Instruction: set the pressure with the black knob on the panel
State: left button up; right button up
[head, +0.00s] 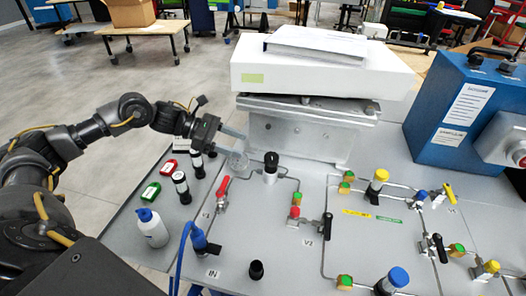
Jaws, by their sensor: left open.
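A black knob (271,159) tops a silver regulator body (270,177) on the grey panel (300,255), just in front of the metal stand. My left gripper (241,147) reaches in from the left, just left of the black knob. Its fingers are apart, with nothing seen between them, and a gap shows between them and the knob. A second, loose-looking black cap (256,270) stands near the front edge of the panel. My right gripper is not in view.
A white box-shaped unit (310,75) sits on a metal stand (300,130) behind the knob. Red-handled (223,190) and black-handled valves stand nearby. A white bottle (152,228) and small vials are at left. A blue box (465,115) stands at right.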

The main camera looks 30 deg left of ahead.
aim_at(270, 156)
pick_arm(q)
jog(key=x, duration=0.3)
jog(key=p+x, duration=0.1)
jog(key=x, duration=0.3)
jog(key=p+x, duration=0.1)
jog(key=x, duration=0.3)
jog(key=shift+s+a+f, duration=0.1)
jog(key=shift+f, duration=0.2)
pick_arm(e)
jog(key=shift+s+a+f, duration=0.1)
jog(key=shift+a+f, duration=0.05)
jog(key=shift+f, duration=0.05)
pick_arm(q)
jog(key=shift+c, duration=0.5)
